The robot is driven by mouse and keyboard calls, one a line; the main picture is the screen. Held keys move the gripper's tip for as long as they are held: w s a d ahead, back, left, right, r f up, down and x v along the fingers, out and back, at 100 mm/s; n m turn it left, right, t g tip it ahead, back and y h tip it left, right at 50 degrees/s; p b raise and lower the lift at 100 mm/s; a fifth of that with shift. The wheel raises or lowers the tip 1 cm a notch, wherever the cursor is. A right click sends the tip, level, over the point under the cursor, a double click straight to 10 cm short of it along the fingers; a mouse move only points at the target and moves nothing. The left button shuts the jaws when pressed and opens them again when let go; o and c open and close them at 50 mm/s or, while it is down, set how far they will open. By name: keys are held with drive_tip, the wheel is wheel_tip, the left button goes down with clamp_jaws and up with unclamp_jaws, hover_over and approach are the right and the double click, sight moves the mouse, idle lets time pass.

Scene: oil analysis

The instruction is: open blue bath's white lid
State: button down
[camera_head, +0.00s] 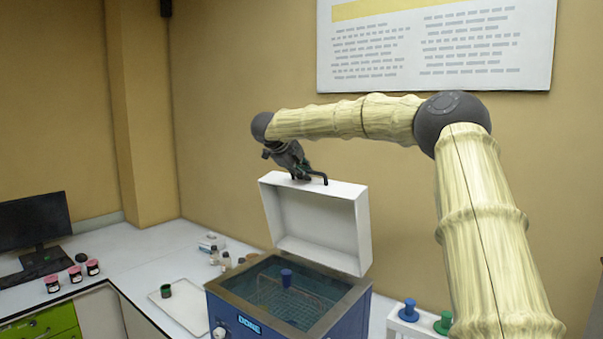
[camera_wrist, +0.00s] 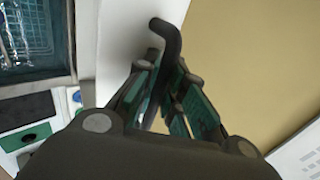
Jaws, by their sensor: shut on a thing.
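The white lid (camera_head: 318,222) of the blue bath (camera_head: 262,318) stands raised and tilted above the bath's back edge in the head view. Its hollow inner side faces the camera. A black handle (camera_head: 318,177) sits on the lid's upper edge. My gripper (camera_head: 300,177) is at this handle and shut on it. In the wrist view the fingers of my gripper (camera_wrist: 165,110) close around the black handle (camera_wrist: 166,42), beside the white lid (camera_wrist: 122,40). The bath's open top shows a wire rack (camera_head: 280,300) and a blue-topped item (camera_head: 286,277) inside.
A white tray (camera_head: 190,318) with a green cup (camera_head: 166,291) lies left of the bath. Small bottles (camera_head: 222,259) stand behind it. Several red-labelled jars (camera_head: 93,267) and a monitor (camera_head: 35,222) are at the left. A rack with blue and green stoppers (camera_head: 409,309) stands at the right.

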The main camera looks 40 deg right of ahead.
drive_tip(key=c, duration=1.5)
unclamp_jaws()
drive_tip(key=shift+w, duration=0.2)
drive_tip(key=shift+s, duration=0.1)
drive_tip(key=shift+s, duration=0.1)
drive_tip(key=shift+r, duration=0.1)
drive_tip(key=v, duration=1.2)
